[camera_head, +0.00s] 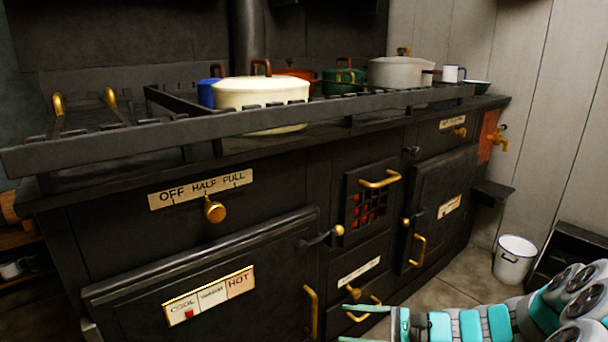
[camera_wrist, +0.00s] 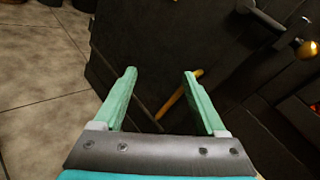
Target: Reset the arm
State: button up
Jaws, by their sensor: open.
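My gripper (camera_head: 366,322) is at the lower right of the head view, in front of the lower part of the black stove (camera_head: 130,238). My arm reaches in from the right edge. In the wrist view my gripper (camera_wrist: 160,82) has its two green fingers spread apart with nothing between them. Beyond the fingers, the wrist view shows the dark stove front and a brass handle (camera_wrist: 178,95). I cannot tell the exact gap between the fingertips and the stove.
The stove top holds a cream pot (camera_head: 262,92), a green pot (camera_head: 338,84) and a grey pot (camera_head: 402,72) behind a rail (camera_head: 230,122). Brass handles and knobs stick out from the front. A white bucket (camera_head: 514,260) stands on the floor at right.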

jog(key=s+a+r+n+g+h+p, duration=0.1)
jog(key=s+a+r+n+g+h, duration=0.15)
jog(key=s, duration=0.35)
jog(key=s+a+r+n+g+h+p, duration=0.1)
jog(key=s+a+r+n+g+h, duration=0.1)
jog(key=s+a+n+g, duration=0.3)
jog(key=s+r+n+h, duration=0.2)
jog(key=s+r+n, duration=0.1)
jog(key=s, duration=0.4)
jog(key=s+d+r+n+h+p, duration=0.1)
jog(key=s+d+r+n+h, duration=0.1)
jog(key=s+d+h, duration=0.2)
jog(key=s+d+r+n+t+h+p, duration=0.1)
jog(key=s+d+n+h+p, duration=0.1)
jog(key=s+d+h, duration=0.3)
jog(key=shift+s+d+r+n, duration=0.4)
jog(key=shift+s+d+n, duration=0.7)
jog(key=shift+s, duration=1.1)
jog(key=shift+d+m+t+h, duration=0.2)
jog(key=shift+m+t+h, duration=0.05)
